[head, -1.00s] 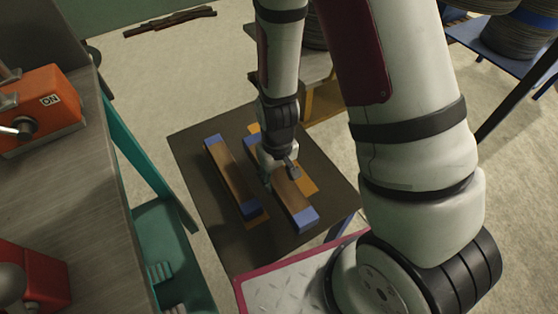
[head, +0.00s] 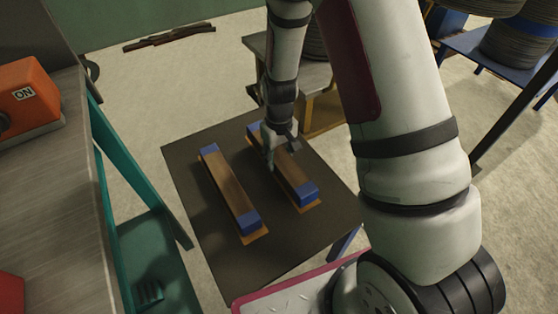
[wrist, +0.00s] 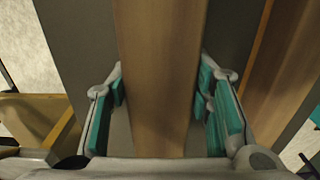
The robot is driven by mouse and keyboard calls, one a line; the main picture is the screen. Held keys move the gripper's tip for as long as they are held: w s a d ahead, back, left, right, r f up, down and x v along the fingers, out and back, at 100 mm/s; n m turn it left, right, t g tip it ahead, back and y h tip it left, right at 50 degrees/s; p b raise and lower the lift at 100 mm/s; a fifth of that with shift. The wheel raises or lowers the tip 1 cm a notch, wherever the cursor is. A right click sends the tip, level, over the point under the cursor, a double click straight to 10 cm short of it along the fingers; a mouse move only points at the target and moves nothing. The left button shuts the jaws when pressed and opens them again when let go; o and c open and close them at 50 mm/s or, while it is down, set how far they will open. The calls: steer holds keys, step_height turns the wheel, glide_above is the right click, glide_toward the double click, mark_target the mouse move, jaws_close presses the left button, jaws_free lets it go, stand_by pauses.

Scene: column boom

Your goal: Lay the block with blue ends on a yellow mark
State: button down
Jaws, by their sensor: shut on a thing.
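Two long brown wooden blocks with blue ends are over a dark table. The right block (head: 298,174) is between the fingers of my gripper (head: 281,157), which is shut on it near its middle. It lines up lengthwise with a yellow mark (head: 312,207), covering most of it; a strip shows at the near end. I cannot tell whether it touches the table. The left block (head: 228,190) lies apart on another yellow mark (head: 256,238). In the wrist view the held block (wrist: 160,75) runs between the teal finger pads of my gripper (wrist: 162,88).
The dark table (head: 285,250) has bare room at its near side. A teal frame (head: 130,165) and a grey bench with an orange box (head: 28,98) stand left. A small stand (head: 315,85) is behind the table. Dark bars lie on the far floor.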

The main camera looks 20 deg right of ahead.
mark_target(279, 159)
steer(key=shift+w+d+f+b, duration=0.15)
steer(key=shift+w+d, duration=0.1)
steer(key=shift+w, duration=0.45)
steer(key=shift+w+d+b, duration=0.15)
steer(key=shift+w+d, duration=0.1)
steer(key=shift+w, duration=0.4)
step_height(279, 159, down, 4)
steer(key=shift+r+b, duration=0.2)
steer(key=shift+b, duration=0.7)
steer(key=shift+r, duration=0.1)
steer(key=shift+s, duration=0.1)
steer(key=c, duration=0.8)
jaws_free()
